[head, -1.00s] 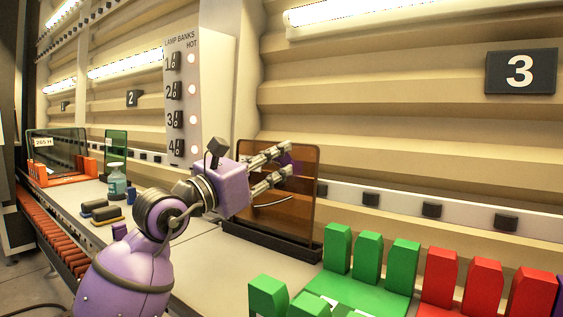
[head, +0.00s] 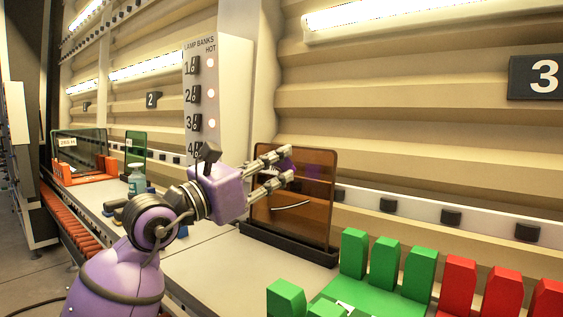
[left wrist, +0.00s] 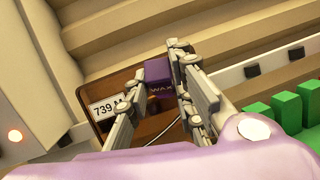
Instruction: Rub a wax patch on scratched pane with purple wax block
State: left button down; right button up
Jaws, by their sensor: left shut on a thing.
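My left gripper (head: 279,168) is shut on the purple wax block (head: 286,164) in front of the brown tinted pane (head: 316,215). In the left wrist view the block (left wrist: 158,74) reads "WAX" and sits between the fingertips (left wrist: 162,80). The pane (left wrist: 88,92) stands upright in a dark base, with a "739" label. A pale curved scratch (head: 292,206) lies below the block. A faint purple area (head: 315,164) shows on the pane right of the block; I cannot tell whether it is wax or reflection. Contact between block and pane is unclear. My right gripper is out of view.
Green racks (head: 386,262) and red racks (head: 500,288) stand at the right front. A lamp bank panel (head: 200,95) rises behind my left arm. A bottle (head: 137,180) and other glass panes (head: 80,150) stand at the left. The bench before the pane (head: 215,262) is partly clear.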

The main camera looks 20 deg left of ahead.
pick_arm(q)
jog(key=shift+s+a, duration=0.2)
jog(key=shift+s, duration=0.3)
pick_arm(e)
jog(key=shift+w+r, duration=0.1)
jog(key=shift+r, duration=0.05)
pick_arm(q)
jog(key=s, duration=0.2)
jog(key=a, duration=0.1)
jog(key=shift+s+r+p, duration=0.25)
jog(key=shift+s+p, duration=0.1)
jog(key=shift+s, duration=0.05)
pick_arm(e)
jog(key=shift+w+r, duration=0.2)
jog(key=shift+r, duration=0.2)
pick_arm(q)
jog(key=w, duration=0.2)
jog(key=w+d, duration=0.2)
jog(key=w, duration=0.1)
jog(key=shift+w+f, duration=0.35)
jog(key=shift+f, duration=0.05)
jog(key=shift+w+d+f, duration=0.1)
jog(key=shift+w+d, duration=0.2)
jog(key=shift+w, duration=0.4)
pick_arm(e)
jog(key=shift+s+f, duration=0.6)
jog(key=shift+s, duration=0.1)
